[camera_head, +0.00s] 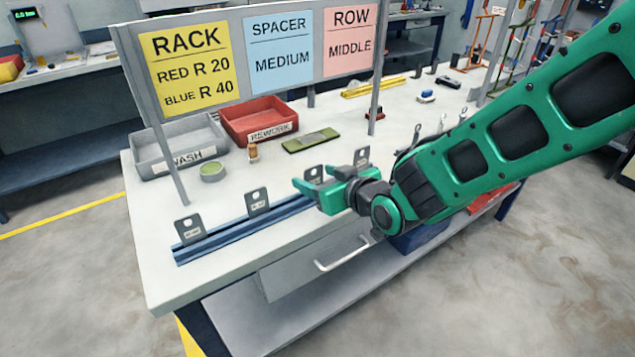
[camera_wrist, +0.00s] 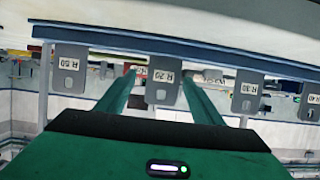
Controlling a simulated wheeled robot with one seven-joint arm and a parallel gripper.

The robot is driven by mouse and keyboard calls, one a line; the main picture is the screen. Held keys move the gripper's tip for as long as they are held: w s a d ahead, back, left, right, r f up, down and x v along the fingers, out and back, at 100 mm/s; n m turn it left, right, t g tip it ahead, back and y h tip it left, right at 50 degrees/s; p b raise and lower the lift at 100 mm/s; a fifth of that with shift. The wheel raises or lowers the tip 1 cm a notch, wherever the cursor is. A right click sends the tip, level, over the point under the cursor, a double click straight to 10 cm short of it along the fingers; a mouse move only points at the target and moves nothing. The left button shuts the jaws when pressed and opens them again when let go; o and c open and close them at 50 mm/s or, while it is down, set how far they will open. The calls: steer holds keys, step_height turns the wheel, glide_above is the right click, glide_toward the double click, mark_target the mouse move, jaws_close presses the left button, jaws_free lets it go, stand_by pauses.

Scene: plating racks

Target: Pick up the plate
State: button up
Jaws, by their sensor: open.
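Several grey plates, each with a hole and a label, stand upright along a blue rail (camera_head: 215,240) on the bench. The wrist view is upside down and shows R 50 (camera_wrist: 68,75), R 20 (camera_wrist: 162,90), R 30 (camera_wrist: 246,97) and R 40 (camera_wrist: 312,106). My gripper (camera_head: 314,182) is open and empty at the rail's right part. In the wrist view its green fingers (camera_wrist: 159,76) lie on either side of the R 20 plate; I cannot tell contact. In the head view my gripper partly hides that plate (camera_head: 313,174).
A sign (camera_head: 260,60) reads rack red R 20, blue R 40, spacer medium, row middle. Behind the rail are a grey wash tray (camera_head: 150,160), a red rework tray (camera_head: 232,132), a round green-topped container (camera_head: 212,172) and a green block (camera_head: 295,145). A sign post (camera_head: 375,100) stands behind my gripper.

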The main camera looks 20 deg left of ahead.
mark_target(306, 176)
steer(key=shift+s+f+x, duration=0.1)
steer(key=shift+f+x, duration=0.05)
steer(key=shift+x, duration=1.15)
steer(key=shift+s+f+x, duration=0.1)
steer(key=shift+f+x, duration=0.1)
steer(key=shift+x, duration=1.1)
steer(key=c, duration=1.3)
